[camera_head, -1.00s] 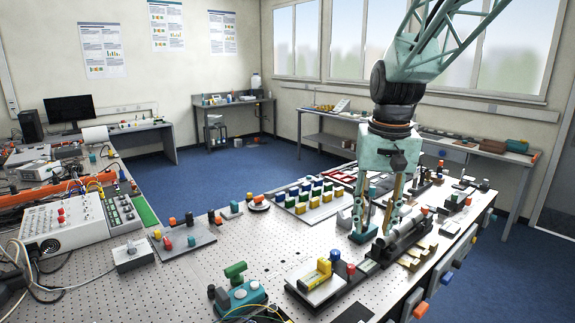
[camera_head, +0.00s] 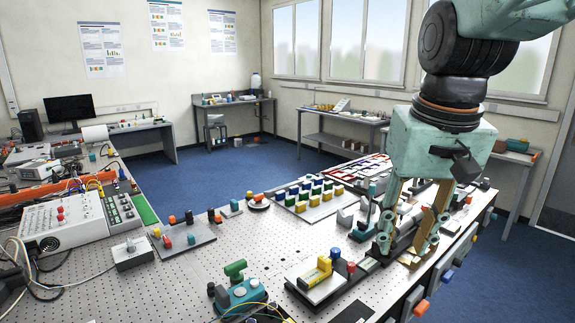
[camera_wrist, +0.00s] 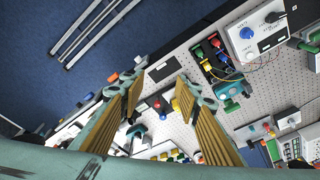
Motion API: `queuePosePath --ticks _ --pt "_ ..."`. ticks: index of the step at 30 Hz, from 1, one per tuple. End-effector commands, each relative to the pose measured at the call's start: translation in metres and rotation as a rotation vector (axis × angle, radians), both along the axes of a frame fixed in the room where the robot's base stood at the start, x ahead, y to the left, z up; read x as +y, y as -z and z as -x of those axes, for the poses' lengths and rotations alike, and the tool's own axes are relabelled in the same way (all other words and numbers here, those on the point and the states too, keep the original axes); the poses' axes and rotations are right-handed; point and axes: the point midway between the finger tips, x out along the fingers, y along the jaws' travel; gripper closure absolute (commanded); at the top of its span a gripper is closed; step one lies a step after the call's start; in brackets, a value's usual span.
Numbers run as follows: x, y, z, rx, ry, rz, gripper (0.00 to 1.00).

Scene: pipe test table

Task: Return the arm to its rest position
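My gripper (camera_head: 405,242) hangs from my pale green arm over the right side of the perforated test table (camera_head: 225,260). Its two fingers are spread apart and point down. In the wrist view my gripper (camera_wrist: 158,95) shows a wide gap between its ribbed finger pads, with nothing held, and the table's parts lie beyond. In the head view a dark grey cylindrical fixture (camera_head: 403,232) on the table is partly hidden behind the fingers. I cannot tell the exact height of the fingertips above it.
A yellow block on a grey plate (camera_head: 318,279) and a teal device (camera_head: 238,296) stand left of the gripper. A tray of coloured blocks (camera_head: 312,196) lies behind. A white control box (camera_head: 65,222) is at left.

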Motion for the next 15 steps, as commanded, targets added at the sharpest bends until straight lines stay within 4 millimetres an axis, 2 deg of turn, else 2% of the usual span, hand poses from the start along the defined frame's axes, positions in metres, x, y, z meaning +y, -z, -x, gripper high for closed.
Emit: queuePosePath --ticks 15 --pt "0.000 -0.004 0.088 -0.057 -0.032 0.008 0.70"
